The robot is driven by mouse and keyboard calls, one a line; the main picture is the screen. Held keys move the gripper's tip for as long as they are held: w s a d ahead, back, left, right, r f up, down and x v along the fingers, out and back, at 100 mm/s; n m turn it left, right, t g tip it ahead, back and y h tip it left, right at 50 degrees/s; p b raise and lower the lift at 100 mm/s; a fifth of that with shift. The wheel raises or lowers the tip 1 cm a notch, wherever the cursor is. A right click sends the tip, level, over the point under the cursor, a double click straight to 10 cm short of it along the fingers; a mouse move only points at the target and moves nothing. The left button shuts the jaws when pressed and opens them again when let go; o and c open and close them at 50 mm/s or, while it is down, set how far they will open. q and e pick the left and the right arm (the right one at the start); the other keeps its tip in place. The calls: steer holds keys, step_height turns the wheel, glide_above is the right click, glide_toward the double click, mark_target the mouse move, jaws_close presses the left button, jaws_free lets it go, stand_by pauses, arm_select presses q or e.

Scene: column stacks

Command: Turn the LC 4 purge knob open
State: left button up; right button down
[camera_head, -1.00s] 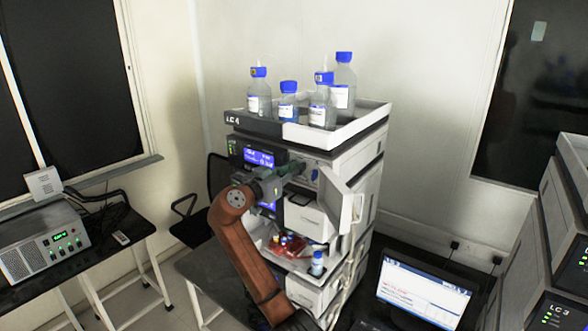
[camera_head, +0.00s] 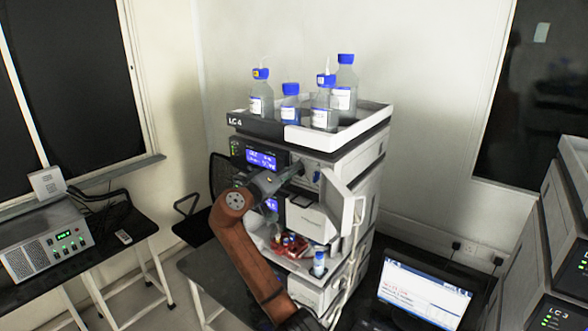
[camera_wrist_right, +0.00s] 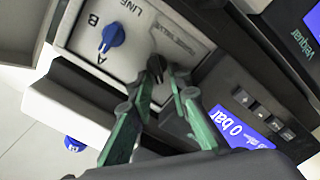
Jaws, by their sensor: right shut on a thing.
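The LC 4 stack (camera_head: 262,128) stands in the middle of the head view, its upper front door open. In the right wrist view, a black knob (camera_wrist_right: 159,62) sits on a pale panel, between the fingertips of my right gripper (camera_wrist_right: 163,72). The gripper is shut on this knob, and its fingers hide part of it. In the head view, my right gripper (camera_head: 292,173) reaches the panel beside the blue-lit display (camera_head: 261,160); the knob is too small to tell there. My left gripper is not in view.
A blue selector knob (camera_wrist_right: 113,34) marked A and B is close to the gripper. The display (camera_wrist_right: 238,131) reads 0 bar. The open white door (camera_head: 352,205) stands right of the gripper. Several blue-capped bottles (camera_head: 290,103) stand on top. A laptop (camera_head: 425,290) is at right.

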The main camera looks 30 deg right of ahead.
steer(key=shift+w+a+f+n+p, duration=0.15)
steer(key=shift+n+p, duration=0.55)
steer(key=shift+n, duration=1.05)
steer(key=shift+d+f+n+p, duration=0.2)
steer(key=shift+n+p, duration=0.45)
steer(key=shift+n, duration=1.1)
steer(key=shift+f, duration=0.1)
steer(key=c, duration=2.2)
jaws_free()
steer(key=shift+o, duration=0.5)
steer(key=shift+a, duration=0.2)
steer(key=v, duration=1.2)
steer(key=shift+f, duration=0.1)
